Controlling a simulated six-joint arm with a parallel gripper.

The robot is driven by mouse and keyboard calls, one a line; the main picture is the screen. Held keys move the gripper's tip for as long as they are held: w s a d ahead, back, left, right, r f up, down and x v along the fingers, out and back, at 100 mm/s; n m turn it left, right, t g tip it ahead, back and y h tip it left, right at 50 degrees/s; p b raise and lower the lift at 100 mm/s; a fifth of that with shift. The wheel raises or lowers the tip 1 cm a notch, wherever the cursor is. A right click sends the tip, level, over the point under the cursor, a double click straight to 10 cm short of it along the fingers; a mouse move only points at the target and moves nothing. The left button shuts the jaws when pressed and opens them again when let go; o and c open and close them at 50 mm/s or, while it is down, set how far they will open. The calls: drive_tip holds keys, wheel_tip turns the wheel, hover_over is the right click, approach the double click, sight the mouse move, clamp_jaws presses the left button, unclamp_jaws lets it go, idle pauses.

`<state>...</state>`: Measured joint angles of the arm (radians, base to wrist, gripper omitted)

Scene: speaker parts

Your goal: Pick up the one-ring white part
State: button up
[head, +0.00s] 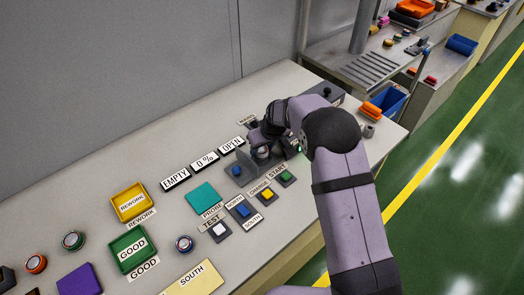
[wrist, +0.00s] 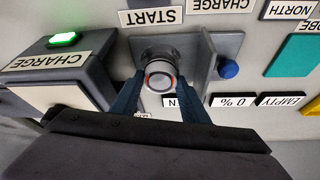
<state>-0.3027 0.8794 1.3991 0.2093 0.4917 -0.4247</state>
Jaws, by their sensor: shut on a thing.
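A round part with a white top (wrist: 161,70) sits between my gripper's fingers (wrist: 160,98) in the wrist view. A reddish line shows along its rim; I cannot count its rings. My gripper is shut on it, one dark finger on each side. The part stands at a grey fixture (wrist: 232,45) with a blue knob (wrist: 228,69); I cannot tell whether it is seated or lifted slightly. In the head view the part (head: 262,153) is partly hidden by my gripper. Another round part with a white top (head: 184,243) stands on the bench near the green GOOD tray (head: 133,268).
A CHARGE box with a lit green lamp (wrist: 63,39) stands close beside my gripper. Buttons, including a yellow one (head: 267,194), a teal pad (head: 202,197) and a yellow REWORK tray (head: 143,207) lie to the left. Orange-ringed (head: 36,263) and green-ringed (head: 73,240) parts stand farther left.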

sight(262, 150)
wheel_tip(262, 150, up, 9)
drive_tip(key=b, duration=0.2)
drive_tip(key=s+a+f+n+g, duration=0.1)
drive_tip(key=s+a+f+n, duration=0.1)
drive_tip(key=s+a, duration=0.3)
drive_tip(key=s+a+f+n+y+b, duration=0.1)
drive_tip(key=s+a+f+n, duration=0.1)
drive_tip(key=s+a, duration=0.4)
drive_tip(key=s+a+f+n+g+y+b, duration=0.1)
drive_tip(key=s+a+f+n, duration=0.1)
drive_tip(key=s+a+n, duration=0.2)
drive_tip(key=shift+s+a+g, duration=0.3)
drive_tip(key=shift+s+a, duration=0.45)
drive_tip(key=shift+a, duration=0.25)
drive_tip(key=n, duration=0.2)
drive_tip(key=n+g, duration=0.1)
drive_tip(key=n, duration=0.1)
drive_tip(key=shift+s+a+r, duration=0.1)
drive_tip(key=shift+s+a, duration=0.05)
drive_tip(key=shift+s, duration=0.05)
drive_tip(key=shift+b, duration=0.4)
drive_tip(key=shift+f+b, duration=2.15)
drive_tip(key=shift+f, duration=0.4)
drive_tip(key=shift+f+b, duration=0.25)
drive_tip(key=shift+b, duration=0.1)
